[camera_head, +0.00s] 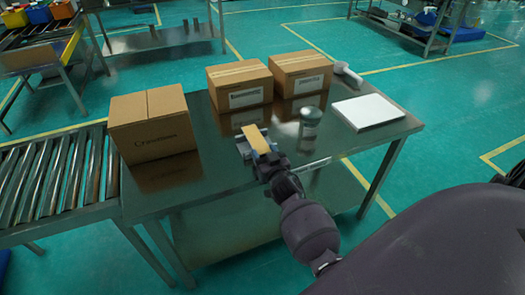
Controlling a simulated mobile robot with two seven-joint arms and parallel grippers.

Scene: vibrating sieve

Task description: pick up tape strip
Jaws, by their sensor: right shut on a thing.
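The tape strip (257,139) is a tan, flat, narrow piece lying between the fingers of my right gripper (254,146), over the near middle of the metal table. The right gripper is shut on it. I cannot tell whether the strip touches the table top. My left gripper is not in view.
The metal table (225,178) holds a cardboard box (152,125) at the left and two more boxes (240,84) (300,72) at the back. A greenish cylinder (310,122), a white flat panel (368,111) and a white handheld device (347,73) stand right. A roller conveyor (55,175) adjoins left.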

